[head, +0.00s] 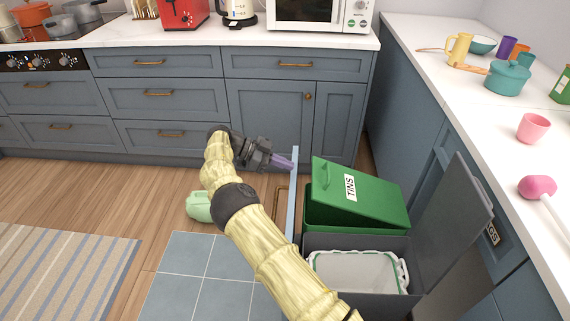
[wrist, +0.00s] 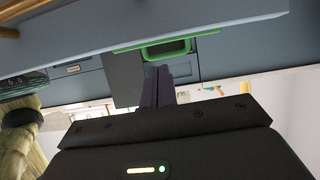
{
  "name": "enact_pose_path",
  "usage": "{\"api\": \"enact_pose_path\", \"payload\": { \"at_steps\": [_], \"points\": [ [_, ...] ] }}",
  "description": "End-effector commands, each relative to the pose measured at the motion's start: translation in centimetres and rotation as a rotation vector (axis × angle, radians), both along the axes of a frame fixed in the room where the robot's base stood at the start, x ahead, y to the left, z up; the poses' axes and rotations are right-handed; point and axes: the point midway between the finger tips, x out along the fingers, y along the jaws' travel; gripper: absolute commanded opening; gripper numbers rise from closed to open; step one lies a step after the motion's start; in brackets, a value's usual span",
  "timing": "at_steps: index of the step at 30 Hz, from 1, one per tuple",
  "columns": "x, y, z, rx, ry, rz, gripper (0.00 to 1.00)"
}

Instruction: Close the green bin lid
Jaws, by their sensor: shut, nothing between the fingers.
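The green bin (head: 318,217) stands in a pull-out unit at the lower right of the head view. Its green lid (head: 379,202), labelled TINS, is tilted: the left edge is raised and a dark gap shows beneath it. A green rim or handle shows in the wrist view (wrist: 167,51). My gripper (head: 291,164) is shut and empty, to the left of the raised lid edge, near the top of the unit's front panel (head: 294,200). It appears apart from the lid. Its fingers (wrist: 158,72) point toward the green part in the wrist view.
The front panel stands between much of my arm and the bins. A grey bin (head: 318,242) with a white liner is nearer, its grey lid (head: 455,215) standing open. A pale green object (head: 199,206) lies on the floor left of my arm. Counters border the back and right.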

Motion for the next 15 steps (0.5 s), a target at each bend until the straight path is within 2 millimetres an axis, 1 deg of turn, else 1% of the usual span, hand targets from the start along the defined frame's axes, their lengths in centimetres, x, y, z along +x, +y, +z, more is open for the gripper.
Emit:
{"api": "enact_pose_path", "payload": {
  "at_steps": [2, 5, 8, 10, 12, 15],
  "points": [
    [0.1, -0.7, 1.0, 0.016, 0.013, -0.006, 0.00],
    [0.2, -2.4, 3.0, 0.065, 0.055, -0.009, 0.00],
    [0.1, -5.0, 5.9, 0.147, 0.120, -0.006, 0.00],
    [-0.2, -7.2, 8.0, 0.221, 0.177, 0.004, 0.00],
    [-0.7, -9.1, 10.0, 0.301, 0.234, 0.024, 0.00],
    [-1.6, -11.5, 12.6, 0.411, 0.303, 0.068, 0.00]
  ]
}}
